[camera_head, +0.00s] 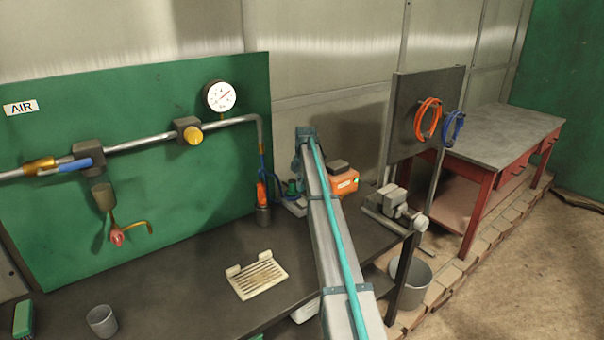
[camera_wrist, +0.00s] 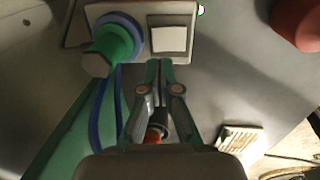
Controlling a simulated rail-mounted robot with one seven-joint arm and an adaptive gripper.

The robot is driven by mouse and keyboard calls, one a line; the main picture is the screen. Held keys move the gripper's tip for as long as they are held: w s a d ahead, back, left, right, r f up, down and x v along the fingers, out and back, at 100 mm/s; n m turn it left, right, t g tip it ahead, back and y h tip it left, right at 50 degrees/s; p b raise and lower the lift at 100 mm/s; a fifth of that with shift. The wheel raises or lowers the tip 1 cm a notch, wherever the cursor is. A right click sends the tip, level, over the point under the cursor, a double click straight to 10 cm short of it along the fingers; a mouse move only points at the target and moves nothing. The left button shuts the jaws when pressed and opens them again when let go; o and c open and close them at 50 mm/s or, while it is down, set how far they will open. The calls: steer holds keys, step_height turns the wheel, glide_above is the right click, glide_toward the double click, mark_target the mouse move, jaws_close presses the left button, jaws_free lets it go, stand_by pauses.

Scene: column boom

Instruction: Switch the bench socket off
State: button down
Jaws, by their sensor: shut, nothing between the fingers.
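The bench socket (camera_wrist: 139,14) is a pale plate at the top of the wrist view. A green plug (camera_wrist: 112,45) with a blue ring and blue cable sits in its left part. A white square rocker switch (camera_wrist: 168,40) is in its right part. A small green-and-white spot, perhaps an indicator light, is at the plate's right end. My gripper (camera_wrist: 159,64) is shut and empty, its fingertips at the lower edge of the switch; I cannot tell whether they touch it. In the head view the socket (camera_head: 293,206) and plug (camera_head: 292,188) are partly hidden by my arm.
An orange box (camera_head: 345,183) stands right of my arm on the dark bench (camera_head: 190,285). A slatted cream tray (camera_head: 257,274) and a grey cup (camera_head: 102,321) are farther left. A green board with air pipes stands behind. A grey vice (camera_head: 396,202) is at the right end.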

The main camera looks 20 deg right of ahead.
mark_target(302, 203)
steer(key=f, duration=0.1)
steer(key=f+p, duration=0.1)
steer(key=f, duration=0.2)
steer(key=shift+w+a+f, duration=0.1)
steer(key=shift+w+f, duration=0.15)
steer(key=shift+f, duration=0.25)
steer(key=shift+w+f, duration=0.1)
steer(key=shift+f, duration=0.2)
steer(key=shift+s+d+r, duration=0.2)
steer(key=shift+s, duration=0.55)
steer(key=shift+r, duration=0.15)
step_height(302, 203, up, 14)
steer(key=w+b, duration=0.1)
steer(key=shift+w+a+b, duration=0.2)
steer(key=shift+w+b, duration=0.1)
